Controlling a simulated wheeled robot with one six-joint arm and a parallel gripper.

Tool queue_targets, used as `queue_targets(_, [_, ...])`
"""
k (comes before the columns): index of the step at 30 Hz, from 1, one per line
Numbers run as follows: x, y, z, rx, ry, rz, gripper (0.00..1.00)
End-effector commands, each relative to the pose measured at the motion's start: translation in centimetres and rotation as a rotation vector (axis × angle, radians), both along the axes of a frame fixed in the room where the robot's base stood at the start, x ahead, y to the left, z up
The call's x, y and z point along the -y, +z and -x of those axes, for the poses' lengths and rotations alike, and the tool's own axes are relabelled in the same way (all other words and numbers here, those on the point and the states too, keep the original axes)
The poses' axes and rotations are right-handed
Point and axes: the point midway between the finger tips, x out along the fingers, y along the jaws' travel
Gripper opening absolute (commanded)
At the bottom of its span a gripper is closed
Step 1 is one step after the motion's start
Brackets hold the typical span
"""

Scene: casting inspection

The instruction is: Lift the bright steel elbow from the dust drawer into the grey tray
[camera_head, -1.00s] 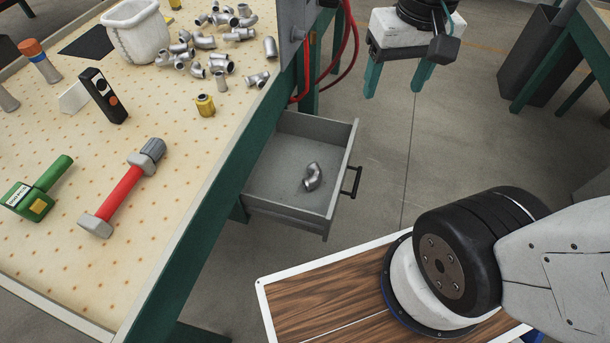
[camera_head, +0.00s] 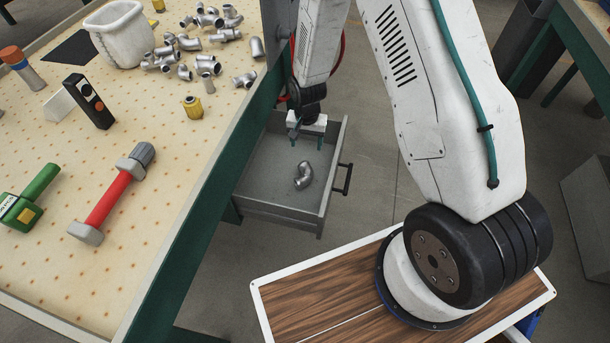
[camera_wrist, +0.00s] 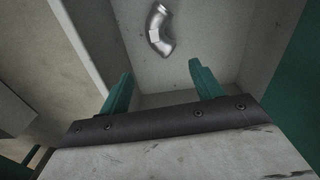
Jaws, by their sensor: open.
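The bright steel elbow (camera_head: 303,176) lies on the floor of the open grey dust drawer (camera_head: 272,209), under the bench's right edge. The elbow also shows at the top of the wrist view (camera_wrist: 159,29), beyond my fingertips. My gripper (camera_head: 307,139) is above the back part of the drawer, open and empty. Its two green fingers (camera_wrist: 160,75) are apart and do not touch the elbow. I cannot make out a grey tray in these views.
The pegboard bench top (camera_head: 160,165) carries several loose pipe fittings (camera_head: 205,40), a white pot (camera_head: 119,35), a red-handled tool (camera_head: 112,195), a green tool (camera_head: 28,198) and a black meter (camera_head: 90,101). The drawer handle (camera_head: 343,179) sticks out to the right over clear floor.

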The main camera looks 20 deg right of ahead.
Motion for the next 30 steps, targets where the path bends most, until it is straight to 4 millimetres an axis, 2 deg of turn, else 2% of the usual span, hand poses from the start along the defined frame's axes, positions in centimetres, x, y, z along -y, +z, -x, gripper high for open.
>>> queue_targets(1, [-0.1, -2.4, 0.4, -0.011, -0.014, 0.000, 0.65])
queue_targets(3, [-0.1, -4.8, 0.6, -0.012, -0.034, 0.000, 0.65])
queue_targets(6, [-0.2, -7.0, 0.9, -0.014, -0.054, 0.000, 0.65])
queue_targets(17, [-0.2, -11.3, 1.2, -0.015, -0.066, 0.000, 0.65])
queue_targets(25, [-0.4, -15.1, 1.4, -0.015, -0.065, 0.000, 0.65])
queue_targets(30, [-0.4, -16.1, 1.4, -0.014, -0.065, 0.000, 0.65])
